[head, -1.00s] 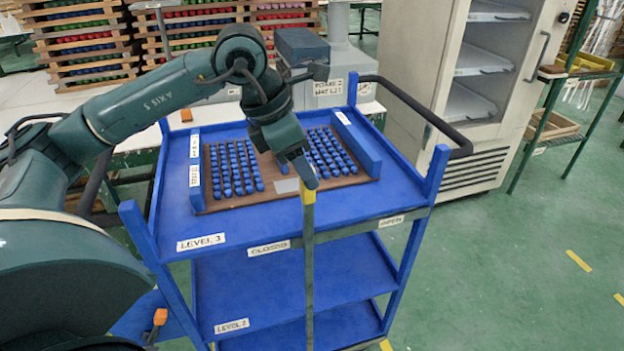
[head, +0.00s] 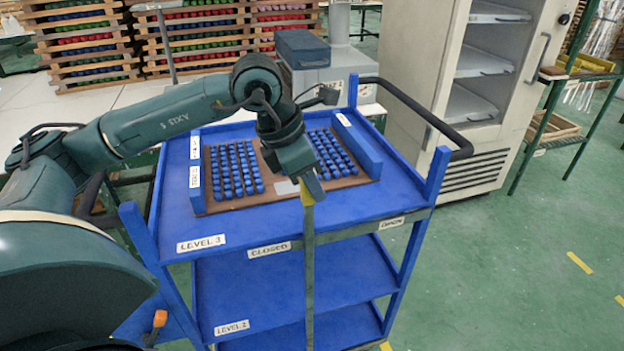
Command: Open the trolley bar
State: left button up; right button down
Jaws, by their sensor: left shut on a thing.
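The blue trolley (head: 290,222) stands in front of me with its shelves one above another. Its trolley bar (head: 309,270) is a thin upright grey bar with a yellow top, at the front edge between the "CLOSED" label (head: 269,249) and the "OPEN" label (head: 391,223). It is nearer the "CLOSED" label. My left gripper (head: 308,196) reaches over the top shelf from the left and points down. It is shut on the yellow top of the bar; the fingers partly hide it. My right gripper does not show.
A brown tray (head: 279,205) with rows of blue pieces lies on the top shelf behind my left gripper. A black handle (head: 415,108) sticks out on the trolley's right. A white cabinet (head: 455,130) stands behind at right. Green floor (head: 510,270) at right is clear.

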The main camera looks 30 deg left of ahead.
pick_arm(q)
grip_shut()
